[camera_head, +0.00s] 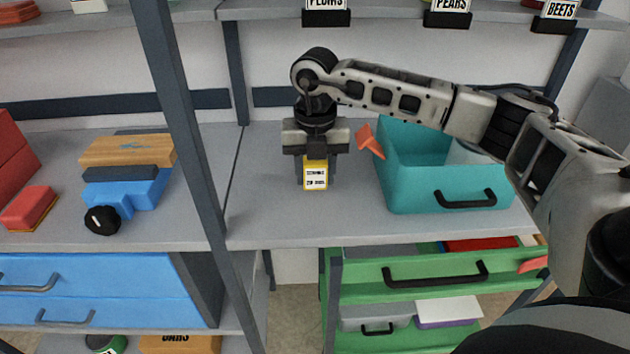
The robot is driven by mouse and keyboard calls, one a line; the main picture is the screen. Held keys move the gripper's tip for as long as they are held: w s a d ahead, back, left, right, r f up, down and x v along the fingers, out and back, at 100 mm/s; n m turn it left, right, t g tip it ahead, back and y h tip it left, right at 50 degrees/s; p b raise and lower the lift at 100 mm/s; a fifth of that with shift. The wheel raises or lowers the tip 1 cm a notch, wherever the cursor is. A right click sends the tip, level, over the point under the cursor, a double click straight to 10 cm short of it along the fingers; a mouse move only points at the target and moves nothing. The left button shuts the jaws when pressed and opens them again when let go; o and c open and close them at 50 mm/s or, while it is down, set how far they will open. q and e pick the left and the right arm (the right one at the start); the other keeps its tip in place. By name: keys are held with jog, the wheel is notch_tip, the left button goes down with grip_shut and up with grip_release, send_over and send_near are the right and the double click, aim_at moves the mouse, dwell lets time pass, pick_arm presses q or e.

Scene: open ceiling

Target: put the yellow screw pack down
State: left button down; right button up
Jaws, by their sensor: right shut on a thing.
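The yellow screw pack (316,178) is a small yellow box with a white label, in the middle of the head view. My right gripper (316,165) points down over the grey shelf (280,225) and is shut on the pack's upper part. The pack is upright, label facing me. Its lower end is at or just above the shelf surface; I cannot tell whether it touches. My left gripper does not show.
A teal bin (420,190) with a black handle stands right of the pack, an orange item (370,142) at its left rim. A grey upright post (190,130) stands to the left, with a blue tool (140,190) beyond. A green drawer (360,290) is below. Shelf left of the pack is clear.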

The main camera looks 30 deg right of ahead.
aim_at(315, 187)
notch_tip(315, 187, down, 2)
jog(key=shift+w+f, duration=0.1)
jog(key=shift+f, duration=0.5)
jog(key=shift+f, duration=0.2)
jog(key=o, duration=1)
jog(key=shift+r, duration=0.15)
